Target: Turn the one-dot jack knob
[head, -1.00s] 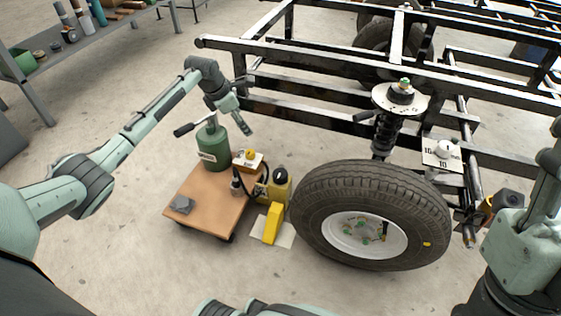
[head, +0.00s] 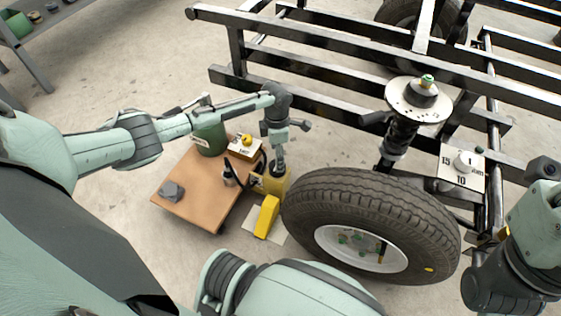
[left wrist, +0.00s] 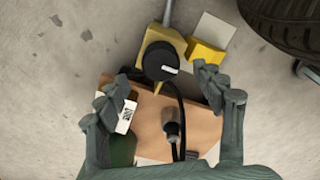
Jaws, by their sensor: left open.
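The jack knob (left wrist: 162,62) is round and black with a white mark, on top of the yellow jack (left wrist: 155,40) in the left wrist view. I cannot make out any dots. In the head view the yellow jack (head: 276,186) stands on the floor between the cart and the wheel, and my left gripper hides its knob. My left gripper (head: 280,160) points down over the jack. In the left wrist view its fingers (left wrist: 165,92) are spread and empty, with the knob beyond them, apart from both. My right arm shows at the right edge, but its gripper does not.
A wooden-topped cart (head: 190,192) with a green canister (head: 209,139) and a small button box (head: 244,147) is beside the jack. A yellow pedal (head: 266,216) lies in front. The tyre (head: 325,190) is close on the right. A numbered dial panel (head: 462,182) is farther right.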

